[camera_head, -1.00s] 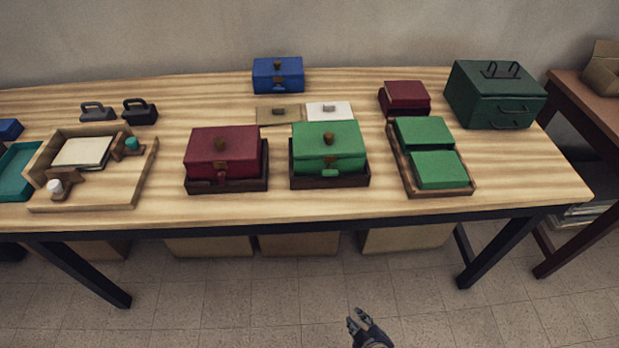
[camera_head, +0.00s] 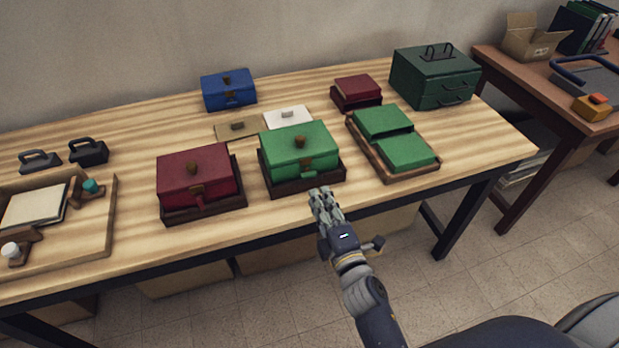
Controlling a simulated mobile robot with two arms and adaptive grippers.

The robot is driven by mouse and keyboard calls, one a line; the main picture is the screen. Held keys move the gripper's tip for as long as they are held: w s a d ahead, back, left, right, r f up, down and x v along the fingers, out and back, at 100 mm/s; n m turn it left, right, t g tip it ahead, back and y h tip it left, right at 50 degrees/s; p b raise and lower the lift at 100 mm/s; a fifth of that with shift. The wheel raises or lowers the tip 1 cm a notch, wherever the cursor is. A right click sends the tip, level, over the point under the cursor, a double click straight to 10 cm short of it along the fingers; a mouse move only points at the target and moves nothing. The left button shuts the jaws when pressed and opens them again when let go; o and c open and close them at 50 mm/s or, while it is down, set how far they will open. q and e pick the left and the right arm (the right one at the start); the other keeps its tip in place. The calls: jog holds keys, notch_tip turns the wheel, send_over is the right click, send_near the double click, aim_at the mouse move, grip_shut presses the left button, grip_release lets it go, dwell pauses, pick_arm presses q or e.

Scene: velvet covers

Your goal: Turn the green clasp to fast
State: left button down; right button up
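A green velvet box (camera_head: 285,152) with a brown knob on its lid sits in a dark tray (camera_head: 272,188) near the table's front edge. Its green clasp (camera_head: 309,173) hangs at the middle of the front face, below a small brown fitting. The clasp's exact turn is too small to tell. My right gripper (camera_head: 323,196) is just in front of the box's tray, close below the clasp, with no clear contact. Its fingers point toward the box, and their gap cannot be made out. My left gripper is out of view.
A red box (camera_head: 190,180) in a dark tray stands left of the green one. A tray with green boxes (camera_head: 410,178) stands to the right. Flat tan (camera_head: 238,127) and white (camera_head: 287,117) pieces lie behind. A blue box (camera_head: 228,90) stands at the back.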

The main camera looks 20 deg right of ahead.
aim_at(310, 177)
jog(key=w, duration=0.7)
jog(key=shift+w+a+p, duration=0.2)
jog(key=shift+w+p, duration=0.1)
jog(key=shift+p, duration=0.1)
grip_shut()
